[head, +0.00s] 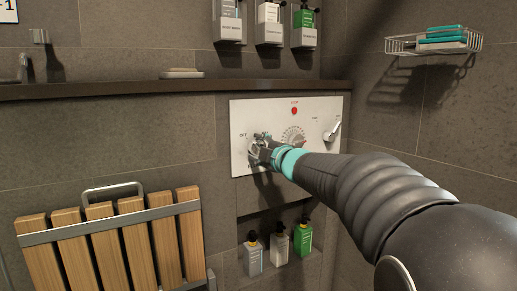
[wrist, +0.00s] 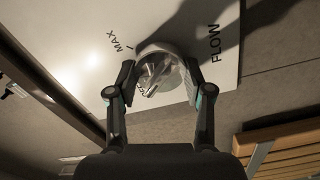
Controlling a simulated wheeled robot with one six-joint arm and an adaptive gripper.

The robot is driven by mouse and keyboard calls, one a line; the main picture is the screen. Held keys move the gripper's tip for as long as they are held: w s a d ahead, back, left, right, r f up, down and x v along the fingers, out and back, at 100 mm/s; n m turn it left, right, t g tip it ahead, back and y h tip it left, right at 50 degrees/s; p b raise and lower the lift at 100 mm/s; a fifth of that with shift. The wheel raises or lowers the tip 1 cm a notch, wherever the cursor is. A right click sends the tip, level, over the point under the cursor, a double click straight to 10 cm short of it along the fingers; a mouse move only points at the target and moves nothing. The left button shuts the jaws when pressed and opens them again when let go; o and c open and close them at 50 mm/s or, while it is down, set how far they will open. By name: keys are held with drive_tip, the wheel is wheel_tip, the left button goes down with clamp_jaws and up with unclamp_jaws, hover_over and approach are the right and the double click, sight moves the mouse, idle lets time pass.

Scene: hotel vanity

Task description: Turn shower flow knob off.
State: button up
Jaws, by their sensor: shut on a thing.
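The shower flow knob (wrist: 162,75) is a round metal knob with a raised bar, on a white control panel (wrist: 100,40) marked FLOW and MAX. My gripper (wrist: 160,80) has one finger on each side of the knob and is shut on it in the wrist view. In the head view my gripper (head: 262,148) is at the left part of the white panel (head: 240,115), by the OFF mark, and hides most of the knob. The knob's exact pointer setting is hard to read.
A dial (head: 293,136) and a lever (head: 333,131) are on the panel to the right. A ledge (head: 130,88) runs above. Bottles stand in a niche below. A folded slatted wooden seat (head: 130,235) is at lower left, and a wire basket (head: 400,45) hangs at right.

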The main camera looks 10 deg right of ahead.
drive_tip(key=shift+d+r+n, duration=0.15)
drive_tip(key=shift+r+n, duration=0.2)
drive_tip(key=shift+n, duration=0.15)
drive_tip(key=o, duration=1.2)
drive_tip(key=shift+d, duration=0.15)
drive_tip(key=shift+c, duration=0.2)
drive_tip(key=shift+f, duration=0.15)
drive_tip(key=shift+a, duration=0.2)
drive_tip(key=shift+s, duration=0.1)
drive_tip(key=v, duration=1.2)
drive_tip(key=shift+d, duration=0.1)
